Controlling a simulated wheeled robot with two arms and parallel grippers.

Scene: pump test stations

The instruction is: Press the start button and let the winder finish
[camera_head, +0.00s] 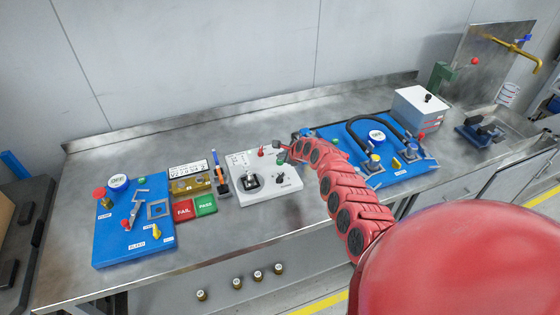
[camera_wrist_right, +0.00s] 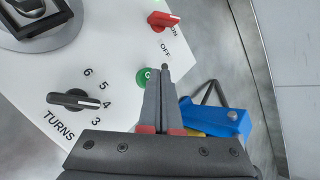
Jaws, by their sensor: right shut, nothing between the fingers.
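The winder is a white box (camera_head: 262,190) in the middle of the bench, with a dark round fixture on top. In the right wrist view its white panel (camera_wrist_right: 100,60) carries a round green button (camera_wrist_right: 142,78), a red switch (camera_wrist_right: 163,20) marked ON and OFF, and a black TURNS knob (camera_wrist_right: 75,100) with its white mark towards 4. My right gripper (camera_wrist_right: 164,70) is shut and empty. Its tips are beside the green button and partly cover it; I cannot tell whether they touch it. In the head view my right gripper (camera_head: 284,153) is over the winder's back right corner.
A blue board (camera_head: 135,245) with a gauge and valves lies left. Red FAIL (camera_head: 184,210) and green PASS (camera_head: 205,205) pads lie beside it. Another blue board (camera_head: 400,175) with black hoses is right, near a grey-white box (camera_head: 418,108). A blue object (camera_wrist_right: 215,118) is close to my right gripper.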

